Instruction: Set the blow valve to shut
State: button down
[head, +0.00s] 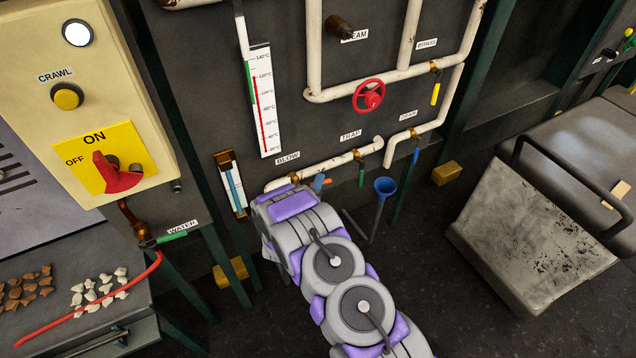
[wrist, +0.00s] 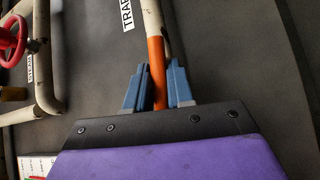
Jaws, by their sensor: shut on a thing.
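The blow valve's orange lever handle (wrist: 156,72) lies between the blue fingers of my gripper (wrist: 157,88) in the wrist view. My gripper is shut on it. The handle runs roughly in line with the white pipe (wrist: 151,18) there. In the head view, a bit of the orange handle (head: 327,181) shows beside a blue fingertip of my gripper (head: 319,182), below and right of the BLOW label (head: 287,158). A brass fitting (head: 294,178) sits on the pipe; my arm hides much around it.
The trap valve's green handle (head: 361,174) hangs down to the right, near a blue funnel (head: 384,188). A red handwheel (head: 369,96) is above.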

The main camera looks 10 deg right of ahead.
jog(key=s+a+f+m+g+y+p, duration=0.2)
jog(key=a+f+m+g+y+p, duration=0.4)
jog(key=m+g+y, duration=0.2)
jog(key=shift+m+y, duration=0.5)
jog(key=shift+y, duration=0.4)
jog(key=shift+s+a+f, duration=0.1)
jog(key=shift+s, duration=0.05)
dwell(0.6)
jog(key=c, duration=1.2)
grip_release()
jog(key=shift+o, duration=0.5)
jog(key=shift+a, duration=0.1)
jog(key=p+v, duration=0.2)
jog(key=v, duration=1.5)
jog(key=shift+r, duration=0.25)
